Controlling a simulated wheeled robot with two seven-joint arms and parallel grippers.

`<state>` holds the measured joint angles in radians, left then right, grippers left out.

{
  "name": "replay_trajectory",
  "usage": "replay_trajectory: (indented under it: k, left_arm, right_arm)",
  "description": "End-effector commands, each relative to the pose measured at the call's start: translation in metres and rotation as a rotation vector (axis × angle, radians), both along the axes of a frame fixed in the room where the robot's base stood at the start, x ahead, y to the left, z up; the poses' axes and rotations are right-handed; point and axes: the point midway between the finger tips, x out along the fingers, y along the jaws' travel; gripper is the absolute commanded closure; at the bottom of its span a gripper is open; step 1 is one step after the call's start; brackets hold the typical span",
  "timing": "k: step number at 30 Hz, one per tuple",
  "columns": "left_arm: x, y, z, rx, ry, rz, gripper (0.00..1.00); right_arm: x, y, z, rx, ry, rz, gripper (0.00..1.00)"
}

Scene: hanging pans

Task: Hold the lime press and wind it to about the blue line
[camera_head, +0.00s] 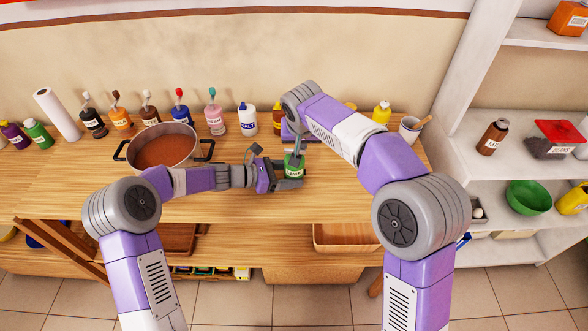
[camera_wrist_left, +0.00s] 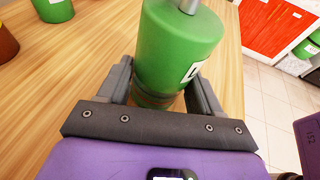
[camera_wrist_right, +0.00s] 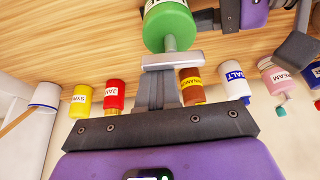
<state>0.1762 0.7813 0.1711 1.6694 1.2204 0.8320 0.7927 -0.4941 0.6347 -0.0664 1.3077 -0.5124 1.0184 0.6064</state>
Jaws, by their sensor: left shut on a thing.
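The lime press (camera_head: 294,168) is a green bottle with a metal stem on top. It stands upright at the front middle of the wooden table. My left gripper (camera_head: 288,182) is shut around its lower body; the press also shows between the fingers in the left wrist view (camera_wrist_left: 178,45). In the right wrist view its green top (camera_wrist_right: 168,28) and stem lead to a grey crossbar (camera_wrist_right: 173,60). My right gripper (camera_wrist_right: 163,75) has its fingers close together, with their tips at the crossbar. I see no blue line.
A pot of brown soup (camera_head: 163,150) stands left of my left gripper. Several pump bottles and a salt bottle (camera_head: 247,118) line the back of the table. A yellow bottle (camera_head: 381,112) and a white cup (camera_head: 410,128) stand at the back right. White shelves are on the right.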

Motion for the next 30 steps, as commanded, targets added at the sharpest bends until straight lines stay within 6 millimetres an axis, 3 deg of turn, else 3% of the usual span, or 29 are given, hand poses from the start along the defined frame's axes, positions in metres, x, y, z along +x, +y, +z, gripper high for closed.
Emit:
replay_trajectory:
  k: [30]
  left_arm:
    - [0.0045, 0.0042, 0.0011, -0.001, 0.002, 0.018, 0.65]
  right_arm:
    - [-0.0095, -0.0034, -0.0049, -0.007, 0.016, 0.000, 1.00]
